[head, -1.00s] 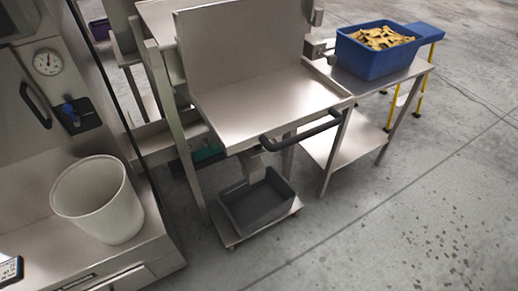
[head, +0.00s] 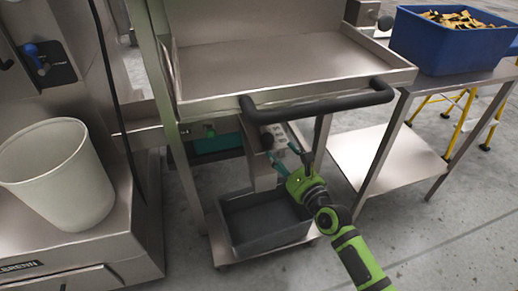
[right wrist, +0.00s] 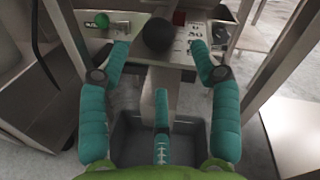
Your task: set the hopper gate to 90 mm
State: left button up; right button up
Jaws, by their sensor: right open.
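The steel hopper (head: 270,66) with a thick black bar handle (head: 320,106) stands in the middle of the head view. Below its front edge is a pale plate (head: 274,134) with dark marks, too small to read. In the right wrist view a black ball knob (right wrist: 157,35) stands beside this marked plate (right wrist: 196,34). My right gripper (head: 287,150), green with teal fingers, is open just in front of the plate, under the handle. In the right wrist view its fingers (right wrist: 160,49) stand on either side of the knob, apart from it. My left gripper is out of view.
A dark grey bin (head: 265,222) sits on a low platform below the chute. A blue tub (head: 452,46) of yellowish pieces stands on a steel table at right. A white bucket (head: 58,178) stands at left. In the right wrist view are a green button (right wrist: 102,20) and a red one (right wrist: 179,18).

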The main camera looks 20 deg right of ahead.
aim_at(271, 144)
jog(key=b+x, duration=0.1)
jog(key=x, duration=0.4)
jog(key=shift+w+a, duration=0.15)
jog(key=shift+w, duration=0.15)
jog(key=shift+w+a+r, duration=0.1)
jog(key=shift+w+a, duration=0.05)
jog(key=shift+w, duration=0.4)
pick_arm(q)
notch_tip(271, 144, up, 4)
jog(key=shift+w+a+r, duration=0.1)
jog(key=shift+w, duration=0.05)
pick_arm(e)
grip_shut()
jog(key=shift+r, duration=0.1)
